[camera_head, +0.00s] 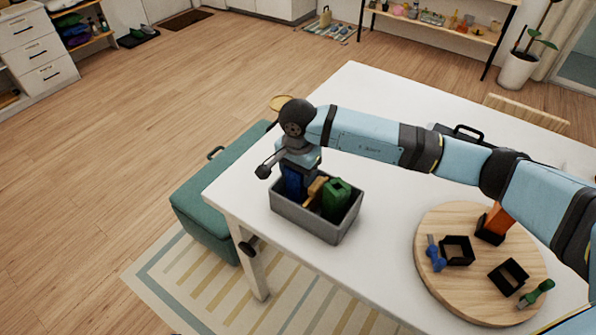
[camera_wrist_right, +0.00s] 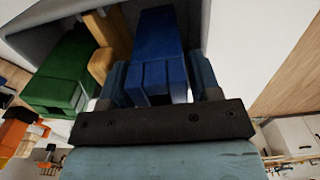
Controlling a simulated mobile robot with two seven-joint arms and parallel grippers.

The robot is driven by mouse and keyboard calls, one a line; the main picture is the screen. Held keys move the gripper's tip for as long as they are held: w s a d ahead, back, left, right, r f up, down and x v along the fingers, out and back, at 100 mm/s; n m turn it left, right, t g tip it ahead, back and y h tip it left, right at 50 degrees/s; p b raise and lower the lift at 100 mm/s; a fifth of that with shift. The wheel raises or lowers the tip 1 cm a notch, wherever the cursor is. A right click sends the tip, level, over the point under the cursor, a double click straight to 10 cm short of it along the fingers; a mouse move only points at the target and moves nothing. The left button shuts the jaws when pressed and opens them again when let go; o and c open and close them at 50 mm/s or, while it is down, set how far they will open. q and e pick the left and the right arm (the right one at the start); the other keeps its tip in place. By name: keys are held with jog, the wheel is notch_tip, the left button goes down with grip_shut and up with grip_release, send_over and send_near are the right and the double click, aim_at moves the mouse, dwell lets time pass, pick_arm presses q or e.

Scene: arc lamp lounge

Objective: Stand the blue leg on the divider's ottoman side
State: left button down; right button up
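The blue leg (camera_head: 292,181) is in the left part of the grey bin (camera_head: 318,222), on the side toward the teal ottoman (camera_head: 205,205). It looks roughly upright; its base is hidden by the bin wall. My right gripper (camera_head: 298,165) reaches down over the bin. In the right wrist view the blue leg (camera_wrist_right: 160,50) sits between its two fingers (camera_wrist_right: 160,85), which appear to touch its sides. My left gripper is not in view.
A round wooden board (camera_head: 435,285) holds black square holders (camera_head: 457,250), an orange-and-black piece (camera_head: 493,224), and blue and green tools. A black handled case (camera_head: 465,132) is behind my right arm. The white table (camera_head: 360,90) is bare left of the arm.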

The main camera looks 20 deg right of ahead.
jog(key=shift+r, duration=0.15)
jog(key=shift+r, duration=0.2)
notch_tip(320, 180, up, 12)
jog(key=b, duration=0.2)
jog(key=shift+f, duration=0.15)
